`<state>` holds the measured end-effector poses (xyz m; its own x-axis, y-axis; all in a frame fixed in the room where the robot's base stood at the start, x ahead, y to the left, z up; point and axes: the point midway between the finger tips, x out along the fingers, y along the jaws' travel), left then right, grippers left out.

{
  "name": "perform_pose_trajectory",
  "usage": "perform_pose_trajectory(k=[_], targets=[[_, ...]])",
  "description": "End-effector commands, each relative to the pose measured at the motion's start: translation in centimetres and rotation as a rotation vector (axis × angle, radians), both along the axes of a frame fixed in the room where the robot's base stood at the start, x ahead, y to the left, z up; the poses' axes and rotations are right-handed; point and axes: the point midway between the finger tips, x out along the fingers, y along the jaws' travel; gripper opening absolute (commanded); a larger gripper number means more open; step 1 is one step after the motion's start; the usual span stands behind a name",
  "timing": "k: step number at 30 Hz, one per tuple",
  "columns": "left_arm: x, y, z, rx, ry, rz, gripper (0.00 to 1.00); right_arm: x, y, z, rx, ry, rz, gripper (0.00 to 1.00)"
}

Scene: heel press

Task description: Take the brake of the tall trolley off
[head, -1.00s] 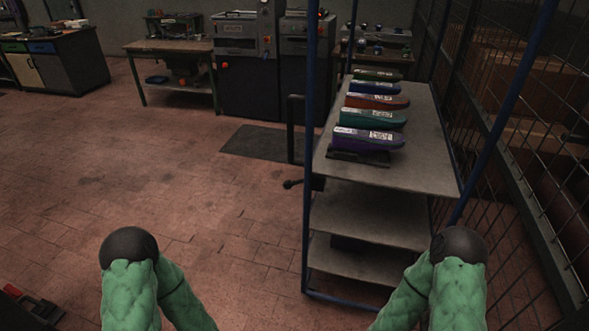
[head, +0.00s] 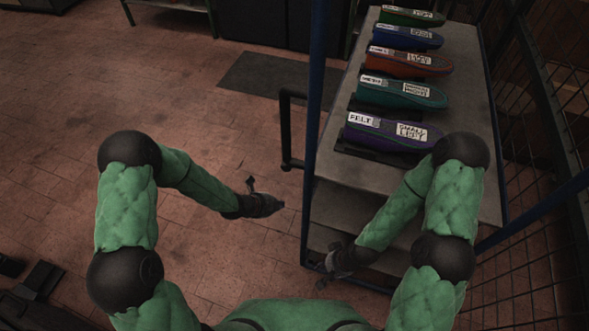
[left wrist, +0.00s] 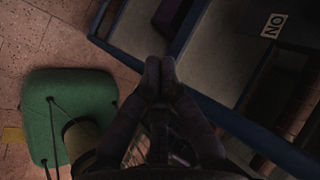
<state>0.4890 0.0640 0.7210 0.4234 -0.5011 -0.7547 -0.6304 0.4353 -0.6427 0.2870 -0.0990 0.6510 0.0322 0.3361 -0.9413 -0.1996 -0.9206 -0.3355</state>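The tall trolley (head: 466,112) stands right of centre in the head view, with a blue frame and grey shelves. A black bar handle (head: 286,130) sticks out on its left side. I cannot make out the brake clearly. My left gripper (head: 274,206) is left of the trolley's lower part; its fingers (left wrist: 160,72) lie together, empty, in the left wrist view, over a dark blue frame edge. A white label (left wrist: 273,25) there seems to read "NO" or "ON". My right gripper (head: 332,268) is low in front of the shelves; its fingers are too dark to judge.
Several coloured shoe-shaped pieces with labels, the nearest purple (head: 388,134), lie on the top shelf. A wire mesh fence (head: 545,245) runs along the right. A dark mat (head: 268,76) lies behind on the tiles. The floor to the left is mostly clear.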

Motion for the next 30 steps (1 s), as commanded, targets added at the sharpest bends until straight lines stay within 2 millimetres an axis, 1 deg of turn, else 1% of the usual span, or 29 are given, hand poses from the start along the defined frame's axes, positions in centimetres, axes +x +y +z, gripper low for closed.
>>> perform_pose_trajectory(k=[1, 3, 6, 9, 13, 16, 19, 30], targets=[[1.1, -0.2, 1.3, 0.050, -0.098, -0.109, 0.00, -0.1, 0.0, 0.5, 0.000, 0.001, 0.000, 0.40], [2.3, -0.5, 2.6, 0.129, -0.232, -0.266, 0.00, -0.1, 0.0, 0.9, 0.000, 0.001, 0.000, 0.40], [3.6, -0.9, 4.2, 0.229, -0.396, -0.454, 0.00, 0.0, 0.0, 1.2, 0.000, 0.001, 0.000, 0.40], [4.5, -1.2, 5.3, 0.308, -0.518, -0.592, 0.00, 0.0, 0.0, 1.5, 0.000, 0.000, 0.000, 0.40], [5.0, -1.4, 6.0, 0.369, -0.607, -0.694, 0.00, 0.0, 0.0, 1.6, 0.000, 0.000, 0.000, 0.40], [5.3, -1.6, 5.9, 0.387, -0.632, -0.724, 0.00, 0.0, 0.0, 1.5, 0.000, 0.000, 0.000, 0.40], [5.8, -2.1, 5.3, 0.389, -0.635, -0.728, 0.00, 0.0, 0.0, 1.2, 0.000, 0.000, 0.000, 0.40], [8.7, -5.5, 1.2, 0.387, -0.632, -0.725, 0.00, 0.0, 0.0, -0.4, 0.000, 0.000, 0.000, 0.40]])
